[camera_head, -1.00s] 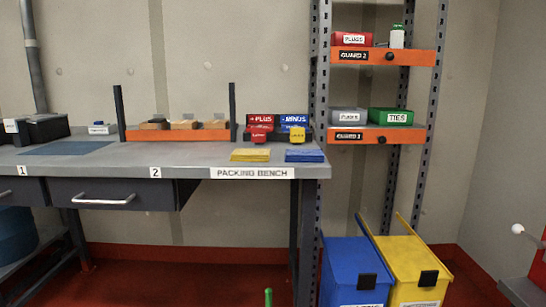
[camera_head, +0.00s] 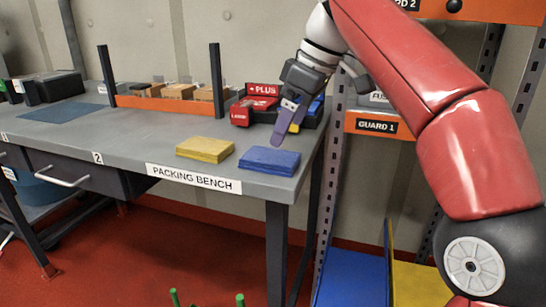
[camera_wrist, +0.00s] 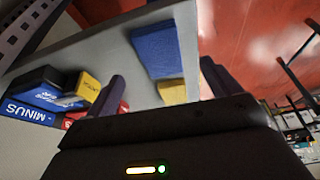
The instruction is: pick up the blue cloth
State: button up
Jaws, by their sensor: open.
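The blue cloth (camera_head: 269,160) lies folded flat on the right end of the packing bench, near its front edge. It also shows in the wrist view (camera_wrist: 158,52), ahead of the fingers and between them. My gripper (camera_head: 283,125) is above and behind the cloth in the head view, apart from it. In the wrist view my gripper (camera_wrist: 162,85) has its two fingers spread with nothing between them. One finger overlaps the far side of the cloth's surroundings in the head view; the exact height above the bench is hard to tell.
A yellow cloth (camera_head: 205,149) lies left of the blue one on the packing bench (camera_head: 130,140). Red and blue boxes (camera_head: 262,90) stand behind, close to my gripper. Dark posts and an orange-fronted rack (camera_head: 165,104) stand farther left. The shelf upright (camera_head: 334,160) is just right of the bench.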

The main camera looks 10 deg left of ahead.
aim_at(272, 156)
jog(key=shift+w+a+r, duration=0.1)
jog(key=shift+w+a, duration=0.05)
jog(key=shift+a+f+n, duration=0.15)
jog(key=shift+f+n, duration=0.15)
jog(key=b+x, duration=0.2)
jog(key=x, duration=0.5)
jog(key=shift+a+r, duration=0.1)
jog(key=c, duration=1.1)
jog(key=shift+o, duration=0.2)
jog(key=shift+r, duration=0.15)
